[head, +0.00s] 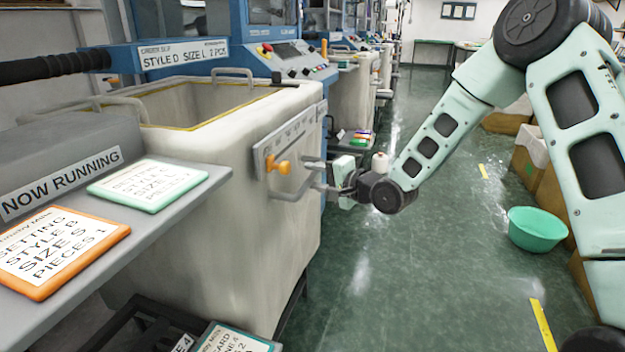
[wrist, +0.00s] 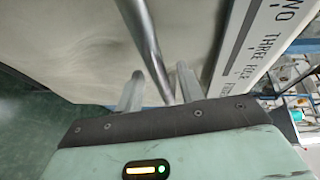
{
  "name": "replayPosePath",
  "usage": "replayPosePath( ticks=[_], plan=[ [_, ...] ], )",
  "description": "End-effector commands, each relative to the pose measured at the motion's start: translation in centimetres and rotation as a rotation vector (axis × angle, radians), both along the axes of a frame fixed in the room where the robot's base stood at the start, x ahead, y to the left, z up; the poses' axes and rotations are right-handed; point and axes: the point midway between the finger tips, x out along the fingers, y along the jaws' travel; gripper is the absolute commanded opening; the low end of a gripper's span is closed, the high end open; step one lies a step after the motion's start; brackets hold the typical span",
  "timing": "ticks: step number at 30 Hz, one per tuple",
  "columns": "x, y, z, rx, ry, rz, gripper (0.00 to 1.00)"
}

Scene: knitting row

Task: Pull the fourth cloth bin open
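A large cream cloth bin (head: 215,210) with a yellow-edged open top stands at the left under a blue machine. Its front carries a pale label plate (head: 300,128) with an orange knob (head: 283,167) and a grey bar handle (head: 290,196). In the wrist view the plate (wrist: 262,50) shows words including "TWO" and "THREE". My gripper (head: 318,174) is at the handle. In the wrist view my gripper (wrist: 160,88) is open, its two fingers on either side of the metal bar (wrist: 143,40), with gaps showing. Whether the bar touches either finger is unclear.
A grey shelf (head: 190,187) with an orange-framed card (head: 60,248) and a green-framed card (head: 148,184) juts out at the left. A green basin (head: 537,230) and cardboard boxes (head: 528,155) line the right side.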

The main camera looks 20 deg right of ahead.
Motion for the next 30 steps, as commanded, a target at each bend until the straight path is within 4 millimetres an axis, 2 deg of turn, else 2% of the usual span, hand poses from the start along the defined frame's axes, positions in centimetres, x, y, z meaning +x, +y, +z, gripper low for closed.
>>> replayPosePath(
  ticks=[6, 14, 18, 26, 30],
  plan=[
    [1.2, 0.7, -0.3, -0.001, 0.000, 0.001, 0.38],
    [1.2, 0.7, -0.2, -0.001, 0.000, 0.000, 0.38],
    [1.2, 0.7, -0.2, -0.001, 0.000, 0.000, 0.00],
    [1.3, 0.5, -0.2, -0.001, 0.001, -0.001, 0.00],
    [1.6, -0.7, -0.1, -0.001, 0.003, -0.003, 0.00]
  ],
)
